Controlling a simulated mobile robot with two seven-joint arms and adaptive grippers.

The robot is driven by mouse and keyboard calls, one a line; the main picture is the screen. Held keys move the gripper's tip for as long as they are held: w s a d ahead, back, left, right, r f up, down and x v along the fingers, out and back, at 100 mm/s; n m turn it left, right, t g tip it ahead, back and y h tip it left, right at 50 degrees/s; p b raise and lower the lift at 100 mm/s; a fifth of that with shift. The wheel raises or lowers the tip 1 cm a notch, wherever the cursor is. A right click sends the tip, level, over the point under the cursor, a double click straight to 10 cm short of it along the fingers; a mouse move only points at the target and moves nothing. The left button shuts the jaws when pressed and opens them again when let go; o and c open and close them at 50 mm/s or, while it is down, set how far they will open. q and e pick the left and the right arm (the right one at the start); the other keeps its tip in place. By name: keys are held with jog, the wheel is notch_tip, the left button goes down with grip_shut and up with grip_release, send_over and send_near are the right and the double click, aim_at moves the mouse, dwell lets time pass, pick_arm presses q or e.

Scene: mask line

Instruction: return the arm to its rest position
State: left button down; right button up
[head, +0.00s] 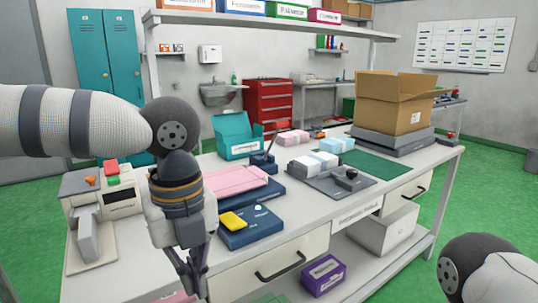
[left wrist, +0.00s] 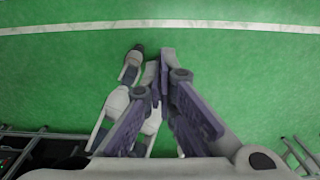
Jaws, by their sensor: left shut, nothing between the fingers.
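My left arm comes in from the left in the head view and bends down at a dark round joint. My left gripper (head: 193,284) hangs pointing down in front of the near edge of the white workbench (head: 285,232). It is shut with nothing between its fingers. In the left wrist view its fingertips (left wrist: 161,62) come together above bare green floor (left wrist: 230,80). Only a rounded part of my right arm shows at the lower right of the head view; the right gripper is out of frame.
A machine with red and green buttons (head: 107,190) stands at the bench's left end. A blue box with a yellow piece (head: 233,221) lies close to the gripper. An open cardboard box (head: 390,103) stands at the far right. Drawers and a purple box (head: 324,275) are below.

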pick_arm(q)
jog(key=s+a+f+m+t+y, duration=0.2)
jog(key=a+f+m, duration=0.2)
jog(key=f+m, duration=0.8)
jog(key=s+a+f+m+t+y, duration=0.15)
jog(key=a+f+m, duration=0.25)
jog(key=f+m, duration=0.75)
jog(key=s+a+f+m+g+h, duration=0.1)
jog(key=s+f+m+g, duration=0.2)
jog(key=s+m, duration=0.6)
jog(key=s+a+f+m+g+h, duration=0.2)
jog(key=s+f+m, duration=0.3)
jog(key=s+m, duration=0.5)
jog(key=s+g, duration=0.1)
jog(key=s, duration=0.8)
jog(key=shift+s+f, duration=0.25)
jog(key=shift+f, duration=0.15)
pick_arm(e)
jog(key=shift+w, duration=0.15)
pick_arm(q)
jog(key=shift+a+h, duration=0.1)
jog(key=shift+h, duration=0.15)
